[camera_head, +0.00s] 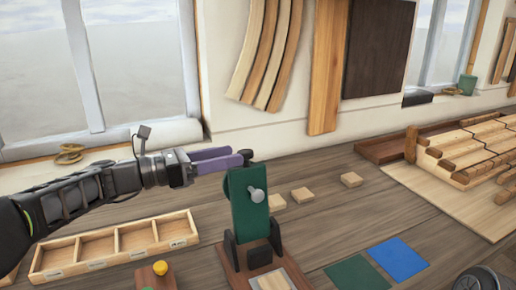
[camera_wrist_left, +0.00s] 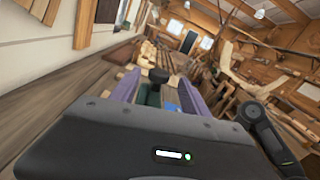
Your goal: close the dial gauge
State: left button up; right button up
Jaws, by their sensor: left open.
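The dial gauge appears to be the device with a dark green panel (camera_head: 247,205) standing nearly upright between black brackets on a wooden base (camera_head: 272,277). A silver round-headed stud (camera_head: 257,195) sticks out of the panel's face. A black knob (camera_head: 246,154) is at the panel's top edge; it also shows in the left wrist view (camera_wrist_left: 158,76). My left gripper (camera_head: 240,158), with purple fingers, is open at the panel's top. In the wrist view the knob appears between its fingers (camera_wrist_left: 157,88); contact cannot be told.
A divided wooden tray (camera_head: 115,245) lies left of the device, with a yellow knob (camera_head: 160,267) on a block nearby. Small wood blocks (camera_head: 302,195) lie behind it. Green (camera_head: 356,273) and blue (camera_head: 397,258) squares lie right. A stepped plank model (camera_head: 475,150) stands far right.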

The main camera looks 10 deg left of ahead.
aim_at(257, 163)
pick_arm(q)
jog(key=shift+p+x, duration=0.6)
jog(key=shift+x, duration=3.4)
jog(key=shift+a, duration=0.1)
grip_shut()
